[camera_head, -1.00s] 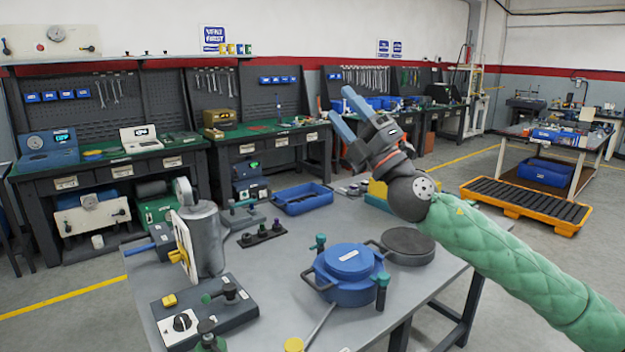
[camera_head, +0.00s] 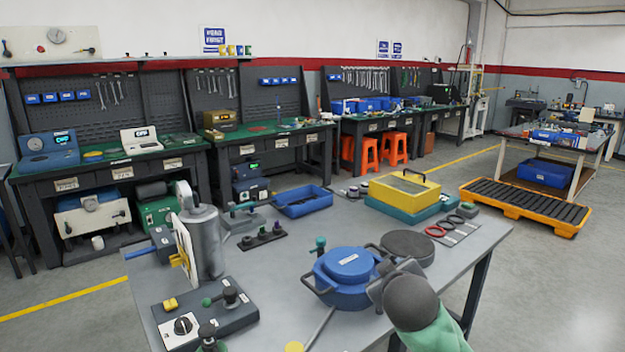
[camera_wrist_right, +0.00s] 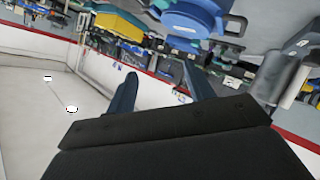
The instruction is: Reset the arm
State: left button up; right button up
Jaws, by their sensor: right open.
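My right arm comes in at the lower right of the head view in a green quilted sleeve (camera_head: 440,338). Its dark round wrist hides most of the gripper there. In the wrist view my right gripper (camera_wrist_right: 160,92) has its two blue-grey fingers wide apart with nothing between them. That view is tilted and upside down. My left gripper is in neither view.
The grey table (camera_head: 290,240) holds a grey cylinder (camera_head: 205,240), a switch box (camera_head: 205,315), a blue tray (camera_head: 302,200), a yellow case (camera_head: 404,190), a dark disc (camera_head: 407,246) and red and black rings (camera_head: 436,231). Workbenches stand behind. An orange pallet (camera_head: 525,203) lies at right.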

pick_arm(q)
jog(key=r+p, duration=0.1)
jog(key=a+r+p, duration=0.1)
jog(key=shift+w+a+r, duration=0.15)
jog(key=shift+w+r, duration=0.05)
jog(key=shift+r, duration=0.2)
pick_arm(e)
jog(key=s+a+f+m+g+y, duration=0.1)
jog(key=s+f+g, duration=0.4)
jog(key=s+f, duration=1.3)
jog(key=s+a+f+m+g+y, duration=0.1)
jog(key=s+f+g, duration=0.5)
jog(key=s+f, duration=1.2)
jog(key=shift+s+a+m+y, duration=0.3)
jog(key=shift+s+m+y, duration=0.1)
jog(key=shift+s+m, duration=0.6)
jog(key=shift+s, duration=0.1)
